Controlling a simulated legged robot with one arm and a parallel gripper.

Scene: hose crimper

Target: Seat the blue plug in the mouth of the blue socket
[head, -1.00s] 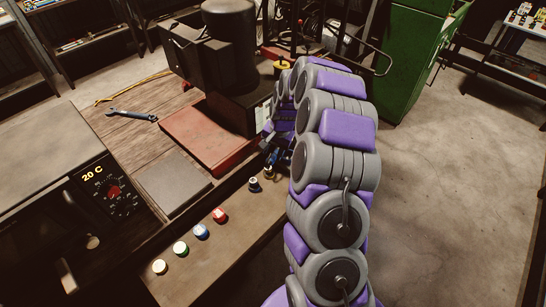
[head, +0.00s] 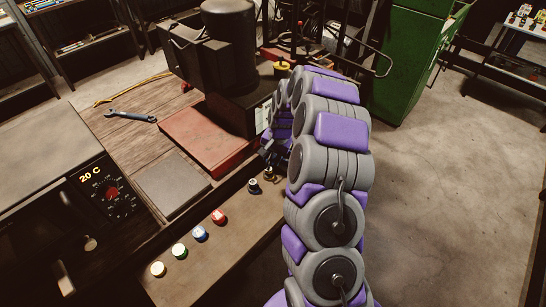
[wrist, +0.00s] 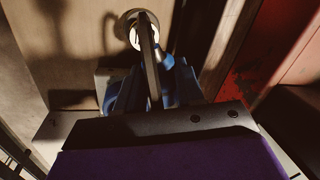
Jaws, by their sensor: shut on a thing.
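A blue-ringed round piece with a pale top (head: 200,232) stands in a row on the bench's front ledge; it looks like the blue socket. My gripper (head: 271,158) is low over the far end of that ledge, well beyond this piece. In the wrist view a small blue piece (wrist: 167,62), likely the plug, shows beside a dark upright bar. My gripper is shut on it, though the grip itself is mostly hidden. A round metal-rimmed piece with a white centre (wrist: 135,30) shows behind the bar. I cannot tell whether the two touch.
White (head: 158,269), green (head: 179,251), red (head: 219,216) and dark (head: 254,186) round pieces share the ledge. A small brassy piece (head: 268,174) is just below my gripper. A red plate (head: 207,140) and a wrench (head: 131,116) lie on the bench. Floor at right is clear.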

